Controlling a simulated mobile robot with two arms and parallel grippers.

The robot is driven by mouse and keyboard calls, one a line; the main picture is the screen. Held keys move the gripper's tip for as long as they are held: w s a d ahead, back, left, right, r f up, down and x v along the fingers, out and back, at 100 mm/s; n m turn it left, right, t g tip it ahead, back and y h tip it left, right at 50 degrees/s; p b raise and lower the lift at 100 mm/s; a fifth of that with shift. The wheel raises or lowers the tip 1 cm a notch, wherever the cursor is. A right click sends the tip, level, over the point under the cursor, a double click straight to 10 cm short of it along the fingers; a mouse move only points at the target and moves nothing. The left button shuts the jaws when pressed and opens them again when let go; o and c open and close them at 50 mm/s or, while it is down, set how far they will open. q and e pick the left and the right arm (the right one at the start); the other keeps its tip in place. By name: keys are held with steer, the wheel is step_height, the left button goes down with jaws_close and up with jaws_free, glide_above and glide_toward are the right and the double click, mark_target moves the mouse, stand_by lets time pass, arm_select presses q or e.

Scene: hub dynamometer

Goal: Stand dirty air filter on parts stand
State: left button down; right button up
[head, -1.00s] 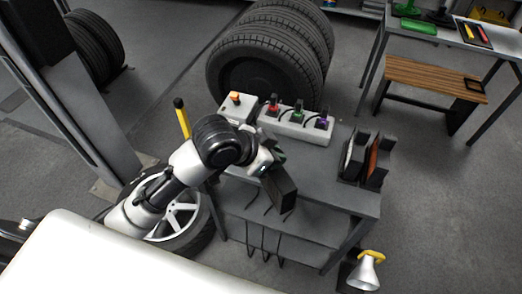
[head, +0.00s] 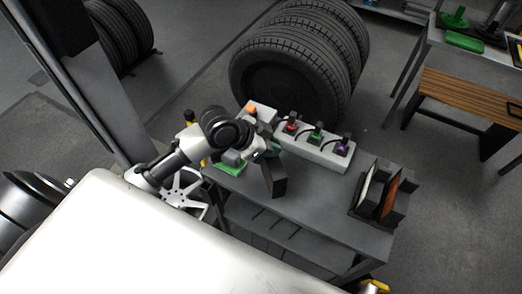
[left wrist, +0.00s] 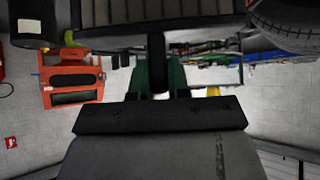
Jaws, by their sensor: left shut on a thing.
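My left gripper (head: 264,154) is shut on a dark, flat panel, which looks like the dirty air filter (head: 276,180). In the head view the panel hangs below the fingers, over the near edge of the grey parts stand (head: 318,198). I cannot tell whether it touches the top. In the left wrist view the green fingers (left wrist: 158,78) grip behind the panel's dark edge (left wrist: 160,115), and its grey face fills the bottom. My right gripper is not in view.
On the stand are a white block with red, green and purple plugs (head: 312,147), a white box with an orange button (head: 260,112), and a black rack (head: 400,205) with upright pale and orange panels. A green item (head: 229,164) is at the left end. Tyres (head: 298,65) stand behind.

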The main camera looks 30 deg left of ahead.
arm_select(q)
steer(key=a, duration=0.1)
steer(key=w+a+f, duration=0.1)
steer(key=a+f, duration=0.1)
steer(key=shift+w+a+f, duration=0.15)
steer(key=shift+w, duration=0.1)
steer(key=shift+a+f+p, duration=0.1)
steer(key=shift+f+p, duration=0.15)
steer(key=shift+p, duration=0.1)
step_height(320, 180, down, 3)
steer(key=shift+s+f+p, duration=0.1)
steer(key=shift+p, duration=0.4)
steer(key=shift+f, duration=0.2)
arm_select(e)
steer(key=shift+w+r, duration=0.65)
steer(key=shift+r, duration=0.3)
arm_select(q)
steer(key=shift+f, duration=0.2)
steer(key=c, duration=1.1)
jaws_free()
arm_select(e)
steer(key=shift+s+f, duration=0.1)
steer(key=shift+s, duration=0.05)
